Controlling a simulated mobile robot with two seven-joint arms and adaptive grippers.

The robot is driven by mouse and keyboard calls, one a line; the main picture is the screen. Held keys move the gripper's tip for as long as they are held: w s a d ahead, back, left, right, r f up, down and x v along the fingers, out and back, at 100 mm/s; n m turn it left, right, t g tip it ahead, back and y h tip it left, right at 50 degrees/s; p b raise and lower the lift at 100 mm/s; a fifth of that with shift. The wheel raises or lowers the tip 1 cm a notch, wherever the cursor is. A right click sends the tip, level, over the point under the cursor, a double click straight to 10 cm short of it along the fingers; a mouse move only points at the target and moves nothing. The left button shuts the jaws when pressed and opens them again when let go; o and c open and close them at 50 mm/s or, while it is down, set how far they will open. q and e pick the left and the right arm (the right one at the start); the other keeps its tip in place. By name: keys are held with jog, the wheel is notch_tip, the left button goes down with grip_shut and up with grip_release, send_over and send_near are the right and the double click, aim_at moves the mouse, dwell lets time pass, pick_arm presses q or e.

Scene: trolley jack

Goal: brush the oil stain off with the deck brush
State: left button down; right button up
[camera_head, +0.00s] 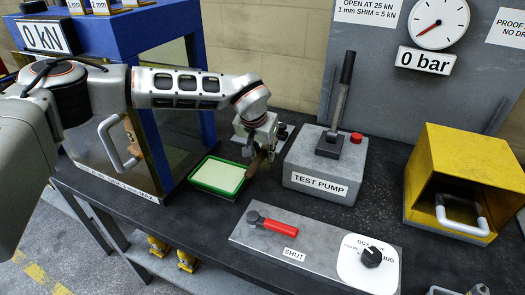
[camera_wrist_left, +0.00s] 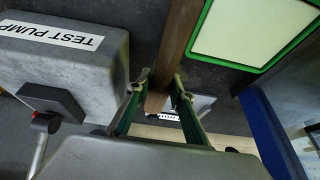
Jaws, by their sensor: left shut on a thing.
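My left gripper (camera_head: 262,150) is at the middle of the bench, between the green-rimmed tray and the test pump. It is shut on a brown wooden bar (camera_head: 257,164), which looks like part of the deck brush. In the left wrist view the bar (camera_wrist_left: 178,40) runs between the two fingers (camera_wrist_left: 160,98) and out past the top edge. No bristles can be made out. No oil stain can be made out on the dark bench top (camera_head: 190,228).
A green-rimmed tray (camera_head: 240,187) with a cream surface lies left of the gripper. The grey test pump (camera_head: 315,180) with an upright lever stands to the right. A panel with a red handle (camera_head: 281,228) lies in front. A yellow open box (camera_head: 465,150) stands at right.

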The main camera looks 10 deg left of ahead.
aim_at(265, 174)
jog(key=shift+f, duration=0.15)
